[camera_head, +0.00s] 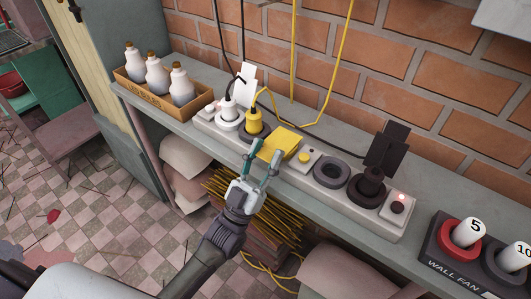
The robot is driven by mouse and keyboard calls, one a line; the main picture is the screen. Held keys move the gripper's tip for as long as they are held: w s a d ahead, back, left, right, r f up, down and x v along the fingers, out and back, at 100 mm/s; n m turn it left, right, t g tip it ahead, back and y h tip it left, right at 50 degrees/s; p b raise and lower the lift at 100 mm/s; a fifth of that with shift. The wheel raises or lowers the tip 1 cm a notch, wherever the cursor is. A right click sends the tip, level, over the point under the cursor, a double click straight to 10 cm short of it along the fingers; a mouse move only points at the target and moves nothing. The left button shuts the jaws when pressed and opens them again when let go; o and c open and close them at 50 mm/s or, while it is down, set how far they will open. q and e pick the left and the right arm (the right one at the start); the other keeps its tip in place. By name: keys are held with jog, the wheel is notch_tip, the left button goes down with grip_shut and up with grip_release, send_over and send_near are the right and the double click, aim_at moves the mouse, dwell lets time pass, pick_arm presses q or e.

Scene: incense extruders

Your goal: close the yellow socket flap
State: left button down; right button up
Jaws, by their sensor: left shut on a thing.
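The yellow socket flap (283,138) is on the long white power strip (360,213) on the shelf, leaning low, its front part between my fingertips. My left gripper (267,150) reaches up from below, its teal fingers on either side of the flap's near edge. It is shut on the flap. A yellow plug (254,121) with a yellow cord stands just left of the flap. A yellow button (303,158) is to its right. What lies under the flap is hidden. My right gripper is not in view.
A white plug (228,111) and raised white flap (246,80) are left; an empty grey ring socket (332,173), black plug (370,184) and raised black flap (388,145) are right. A bottle box (139,92) and wall-fan unit (440,250) flank the strip. Cords hang behind.

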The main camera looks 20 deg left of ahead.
pick_arm(q)
jog(key=shift+f, duration=0.45)
jog(key=c, duration=0.8)
grip_release()
jog(key=shift+o, duration=1.2)
jog(key=shift+r, duration=0.2)
jog(key=v, duration=1.2)
jog(key=shift+s, duration=0.15)
jog(key=shift+r, duration=0.1)
